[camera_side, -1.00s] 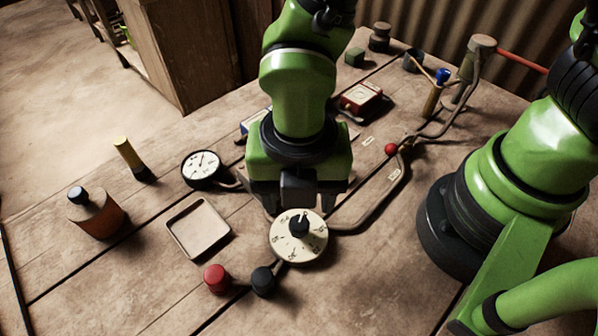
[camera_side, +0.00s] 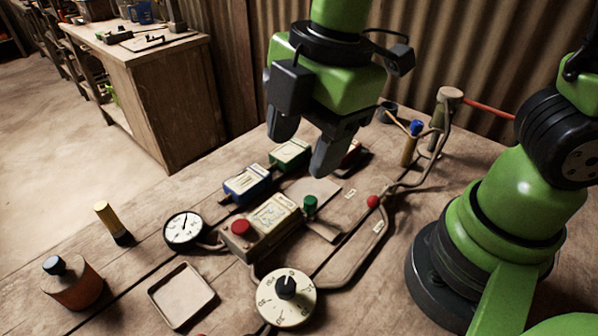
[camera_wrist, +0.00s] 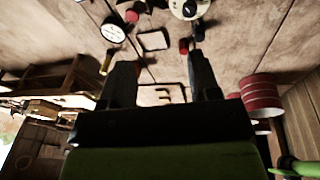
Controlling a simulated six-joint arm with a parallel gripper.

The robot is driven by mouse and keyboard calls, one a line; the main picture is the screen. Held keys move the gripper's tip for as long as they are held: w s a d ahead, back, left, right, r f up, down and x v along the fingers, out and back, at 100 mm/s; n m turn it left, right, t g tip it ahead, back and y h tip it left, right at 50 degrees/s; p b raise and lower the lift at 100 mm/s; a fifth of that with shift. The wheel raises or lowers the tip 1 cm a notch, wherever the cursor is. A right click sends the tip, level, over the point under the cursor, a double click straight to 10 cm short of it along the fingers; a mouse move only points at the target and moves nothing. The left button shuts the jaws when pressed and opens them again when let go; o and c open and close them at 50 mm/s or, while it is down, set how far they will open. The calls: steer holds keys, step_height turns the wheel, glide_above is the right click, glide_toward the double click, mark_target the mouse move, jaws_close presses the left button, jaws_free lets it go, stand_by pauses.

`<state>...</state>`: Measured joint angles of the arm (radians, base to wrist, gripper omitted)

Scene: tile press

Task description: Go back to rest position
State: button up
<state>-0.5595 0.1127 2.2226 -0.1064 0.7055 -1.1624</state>
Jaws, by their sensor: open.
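My gripper (camera_side: 300,148) is raised above the back of the workbench in the side view, tilted, with its two dark fingers apart and nothing between them. In the wrist view its fingers (camera_wrist: 160,68) also stand apart and empty, with table items beyond them. Below it in the side view is a beige box (camera_side: 268,222) with a red button (camera_side: 241,227) and a green knob (camera_side: 310,204) beside it. A white dial with a black knob (camera_side: 286,298) lies at the front. My gripper touches none of these.
A round gauge (camera_side: 184,230), a square tray (camera_side: 182,295), a yellow-black cylinder (camera_side: 113,222) and an orange bottle (camera_side: 73,284) stand at left. Blue (camera_side: 247,185) and green (camera_side: 289,153) boxes sit behind. A post with a red bar (camera_side: 450,95) stands at the back right.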

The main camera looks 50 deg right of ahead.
steer(key=s+d+r+m+t, duration=0.5)
steer(key=d+r+m, duration=0.4)
steer(key=m, duration=1.2)
steer(key=shift+s+d+r, duration=0.15)
steer(key=shift+s+d, duration=0.55)
steer(key=shift+d, duration=0.35)
